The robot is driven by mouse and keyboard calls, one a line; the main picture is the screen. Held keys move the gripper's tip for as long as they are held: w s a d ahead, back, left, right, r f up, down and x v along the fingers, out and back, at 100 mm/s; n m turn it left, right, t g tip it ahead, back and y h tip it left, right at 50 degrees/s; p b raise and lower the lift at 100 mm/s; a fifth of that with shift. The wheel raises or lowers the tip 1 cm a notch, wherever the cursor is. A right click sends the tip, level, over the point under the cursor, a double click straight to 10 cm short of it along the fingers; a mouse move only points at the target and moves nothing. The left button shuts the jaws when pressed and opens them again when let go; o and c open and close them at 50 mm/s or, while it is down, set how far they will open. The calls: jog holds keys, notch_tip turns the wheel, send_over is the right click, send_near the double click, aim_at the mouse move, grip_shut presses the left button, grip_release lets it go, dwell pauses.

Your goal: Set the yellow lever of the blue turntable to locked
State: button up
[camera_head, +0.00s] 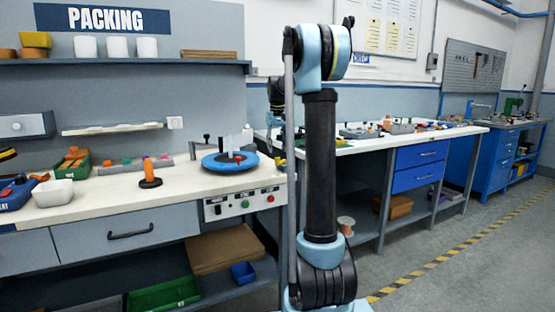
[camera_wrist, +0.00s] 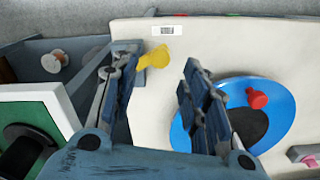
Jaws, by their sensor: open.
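The yellow lever (camera_wrist: 153,58) lies between my fingertips in that view, nearer the left finger; contact cannot be told. A small yellow bit of it (camera_head: 281,161) shows beside my arm. My gripper (camera_wrist: 161,62) is open.
An orange spool on a black base (camera_head: 150,172) and a white bin (camera_head: 53,193) stand left on the bench. A control panel (camera_head: 243,203) is on the bench front. A grey metal post (camera_head: 206,142) stands behind the turntable. Bare bench top lies between spool and turntable.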

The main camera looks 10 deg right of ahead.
aim_at(281, 162)
jog(key=shift+f, duration=2.45)
jog(key=shift+c, duration=0.5)
grip_shut()
